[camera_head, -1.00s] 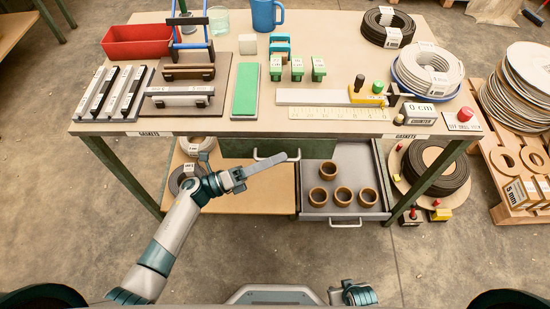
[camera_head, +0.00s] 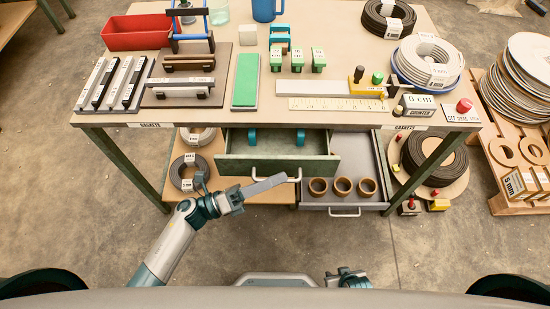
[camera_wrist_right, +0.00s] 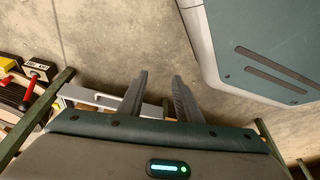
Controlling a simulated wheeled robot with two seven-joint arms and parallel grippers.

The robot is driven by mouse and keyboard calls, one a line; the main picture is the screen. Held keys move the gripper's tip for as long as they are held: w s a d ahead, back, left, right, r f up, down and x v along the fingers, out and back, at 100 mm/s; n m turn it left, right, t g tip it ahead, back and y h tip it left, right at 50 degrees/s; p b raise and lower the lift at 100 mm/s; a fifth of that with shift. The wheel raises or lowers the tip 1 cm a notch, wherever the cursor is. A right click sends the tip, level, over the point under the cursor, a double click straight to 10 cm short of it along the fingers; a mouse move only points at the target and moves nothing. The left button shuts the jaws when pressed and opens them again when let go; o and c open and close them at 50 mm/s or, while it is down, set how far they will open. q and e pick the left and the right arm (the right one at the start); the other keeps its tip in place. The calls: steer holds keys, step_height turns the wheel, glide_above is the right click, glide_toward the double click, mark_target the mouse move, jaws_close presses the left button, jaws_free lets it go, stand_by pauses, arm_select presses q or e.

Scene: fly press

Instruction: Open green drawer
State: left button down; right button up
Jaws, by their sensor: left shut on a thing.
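The green drawer (camera_head: 277,165) hangs under the tabletop and is pulled partly out towards me. Its front has a pale bar handle (camera_head: 296,178). Two teal curved pieces show inside, partly hidden by the table edge. My left gripper (camera_head: 284,178) reaches in from the lower left and is shut on the handle near its right part; the exact contact is small. My right gripper (camera_head: 350,278) is low in the head view, away from the drawer. In the right wrist view its two fingers (camera_wrist_right: 158,97) stand apart with nothing between them.
A lower grey drawer (camera_head: 345,211) stands open below and to the right, with several brown rings in it. The workbench (camera_head: 370,115) carries blocks, tools and cable coils. A wooden pallet (camera_head: 517,175) stands at right. The floor in front is clear.

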arm_select(q)
steer(key=s, duration=1.4)
steer(key=c, duration=2.1)
jaws_free()
arm_select(e)
steer(key=shift+w+a+r, duration=0.1)
steer(key=shift+w+a, duration=0.05)
steer(key=shift+a, duration=0.4)
